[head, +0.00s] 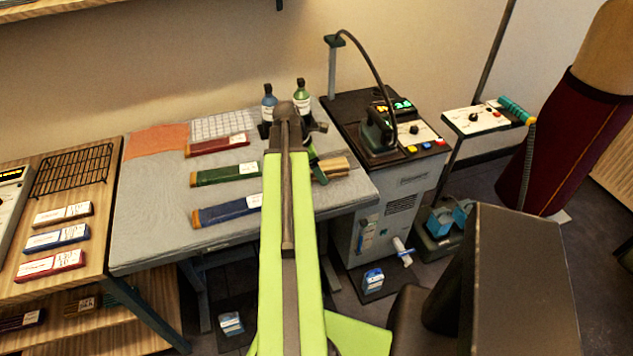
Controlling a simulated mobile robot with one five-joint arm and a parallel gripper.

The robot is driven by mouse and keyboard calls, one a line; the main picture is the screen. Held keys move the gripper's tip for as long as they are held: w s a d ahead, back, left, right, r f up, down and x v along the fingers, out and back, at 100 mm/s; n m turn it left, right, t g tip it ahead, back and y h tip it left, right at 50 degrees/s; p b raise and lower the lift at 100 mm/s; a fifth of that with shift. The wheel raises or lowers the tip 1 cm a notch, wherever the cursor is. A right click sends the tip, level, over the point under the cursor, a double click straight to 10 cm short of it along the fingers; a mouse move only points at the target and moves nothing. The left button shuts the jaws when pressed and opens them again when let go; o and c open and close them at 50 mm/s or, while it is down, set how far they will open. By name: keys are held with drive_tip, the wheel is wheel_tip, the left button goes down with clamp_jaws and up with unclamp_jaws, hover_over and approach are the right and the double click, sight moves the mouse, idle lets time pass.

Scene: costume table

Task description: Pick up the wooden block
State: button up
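A light-brown wooden block (335,164) lies on the grey-covered table (150,240), just right of my arm in the head view. Its left end is partly hidden. My green arm reaches up the middle of the picture, over the table. My gripper (312,156) seems to be near the block's left end, mostly hidden behind my arm. I cannot tell whether its fingers are open or shut, or whether they touch the block.
Red (217,145), green (225,174) and blue (225,211) labelled bars lie left of my arm. Two bottles (302,100) stand at the back. A steam iron (378,131) sits on a machine to the right. A wooden shelf unit (95,215) stands left.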

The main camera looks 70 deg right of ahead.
drive_tip(key=shift+r, duration=0.1)
clamp_jaws()
idle(0.3)
